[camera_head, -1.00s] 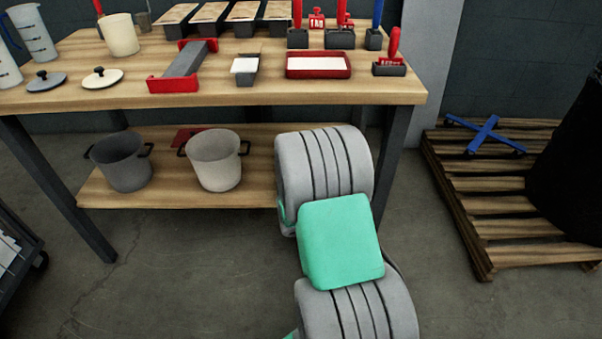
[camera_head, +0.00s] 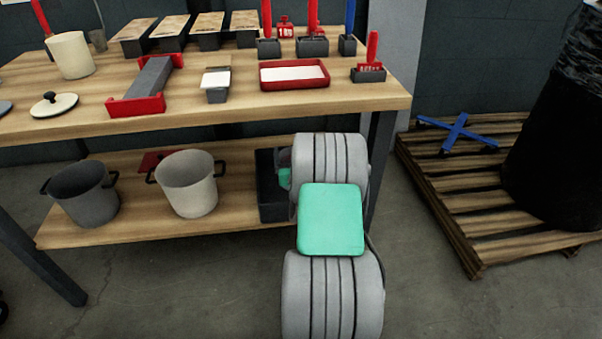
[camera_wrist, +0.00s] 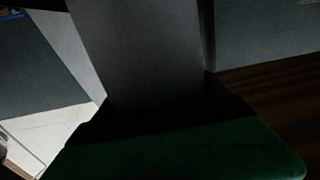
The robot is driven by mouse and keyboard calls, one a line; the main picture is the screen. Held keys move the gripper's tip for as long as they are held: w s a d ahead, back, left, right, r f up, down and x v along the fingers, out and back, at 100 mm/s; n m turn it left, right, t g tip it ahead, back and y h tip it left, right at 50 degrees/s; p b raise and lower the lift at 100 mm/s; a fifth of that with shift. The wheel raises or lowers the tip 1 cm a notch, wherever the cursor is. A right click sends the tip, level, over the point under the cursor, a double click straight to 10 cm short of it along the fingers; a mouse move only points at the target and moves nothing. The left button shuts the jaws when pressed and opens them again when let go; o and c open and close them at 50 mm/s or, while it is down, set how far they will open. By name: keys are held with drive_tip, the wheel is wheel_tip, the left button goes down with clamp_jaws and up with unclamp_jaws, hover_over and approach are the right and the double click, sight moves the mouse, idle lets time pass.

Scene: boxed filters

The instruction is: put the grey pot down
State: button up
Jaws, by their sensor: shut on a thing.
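The dark grey pot (camera_head: 85,192) stands upright on the lower shelf at the left, open at the top, with black handles. My gripper is well to the right of it; my arm's own links hide the gripper in the head view. In the wrist view my gripper (camera_wrist: 155,108) shows dark at the end of its green housing, shut on a dark grey thing (camera_wrist: 140,50) that fills the middle. I cannot tell what that thing is. A black block shape (camera_head: 270,190) shows beside my arm at the shelf's right end.
A cream pot (camera_head: 188,187) stands right of the grey pot on the lower shelf (camera_head: 120,232). A red piece (camera_head: 153,160) lies behind them. The tabletop (camera_head: 215,108) above holds trays and tools. A wooden pallet (camera_head: 470,190) is at the right.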

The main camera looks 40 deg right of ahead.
drive_tip(key=d+f+b, duration=0.4)
drive_tip(key=f+b, duration=0.1)
drive_tip(key=f, duration=0.4)
drive_tip(key=shift+w+d+f, duration=0.15)
drive_tip(key=shift+w, duration=0.25)
drive_tip(key=shift+f+b, duration=0.3)
drive_tip(key=shift+r, duration=0.1)
drive_tip(key=o, duration=1.9)
drive_tip(key=shift+o, duration=0.2)
